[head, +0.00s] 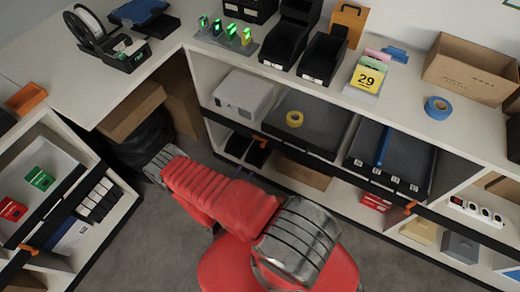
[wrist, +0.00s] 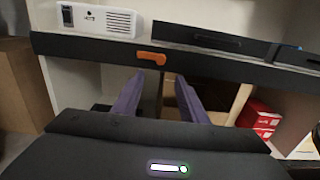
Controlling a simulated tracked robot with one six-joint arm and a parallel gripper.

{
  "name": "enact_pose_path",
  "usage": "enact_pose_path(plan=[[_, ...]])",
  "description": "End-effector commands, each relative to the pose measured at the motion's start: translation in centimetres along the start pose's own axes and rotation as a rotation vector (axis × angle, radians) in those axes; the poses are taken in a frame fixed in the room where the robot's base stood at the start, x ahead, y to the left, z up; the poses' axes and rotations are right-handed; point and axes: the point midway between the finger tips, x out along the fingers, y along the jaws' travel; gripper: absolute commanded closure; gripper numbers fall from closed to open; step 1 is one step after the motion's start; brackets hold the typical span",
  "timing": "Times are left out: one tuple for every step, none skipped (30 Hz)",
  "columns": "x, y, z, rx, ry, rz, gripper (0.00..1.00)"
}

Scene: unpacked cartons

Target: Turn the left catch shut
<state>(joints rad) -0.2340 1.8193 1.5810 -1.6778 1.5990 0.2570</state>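The left catch (head: 260,138) is a small orange lever on the dark bar along the front of the middle shelf. In the wrist view the catch (wrist: 151,58) lies nearly level along the bar, a little tilted down to the right. My gripper (wrist: 166,78) has two purple fingers that stand apart with nothing between them. Their tips are just below the catch in that view; I cannot tell whether they touch anything. A second orange catch (head: 408,207) is further right on the same bar.
A white box-shaped device (wrist: 100,20) stands behind the bar, above and left of the catch. A dark tray (head: 310,123) with yellow tape is to its right. Below, red boxes (wrist: 260,118) stand on the lower shelf. The grey floor (head: 110,255) is partly clear.

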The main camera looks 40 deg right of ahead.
Motion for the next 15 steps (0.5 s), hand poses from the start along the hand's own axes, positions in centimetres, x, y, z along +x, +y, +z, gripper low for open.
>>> enact_pose_path(plan=[[0.0, 0.0, 0.0, 0.000, 0.000, -0.001, 0.61], [0.0, 0.0, 0.0, 0.000, 0.000, -0.001, 0.61], [0.0, 0.0, 0.0, 0.000, 0.000, -0.001, 0.61], [0.0, 0.0, 0.0, 0.000, 0.000, -0.001, 0.61], [0.1, 0.0, 0.0, 0.000, 0.000, -0.001, 0.61], [0.1, 0.0, 0.0, 0.000, 0.000, -0.002, 0.61], [0.2, 0.0, 0.0, 0.000, 0.000, -0.002, 0.61], [0.3, 0.0, 0.0, 0.000, 0.000, -0.003, 0.61], [0.4, 0.0, 0.0, 0.000, 0.000, -0.003, 0.61], [0.6, 0.0, 0.0, 0.000, 0.000, -0.003, 0.61], [0.8, 0.0, 0.0, 0.000, 0.000, -0.003, 0.61], [1.0, 0.0, 0.1, 0.000, 0.000, -0.004, 0.61], [1.2, 0.0, 0.1, 0.000, 0.000, -0.004, 0.61], [1.5, -0.1, 0.1, 0.000, 0.000, -0.005, 0.61], [1.9, -0.1, 0.1, 0.000, 0.000, -0.005, 0.61]])
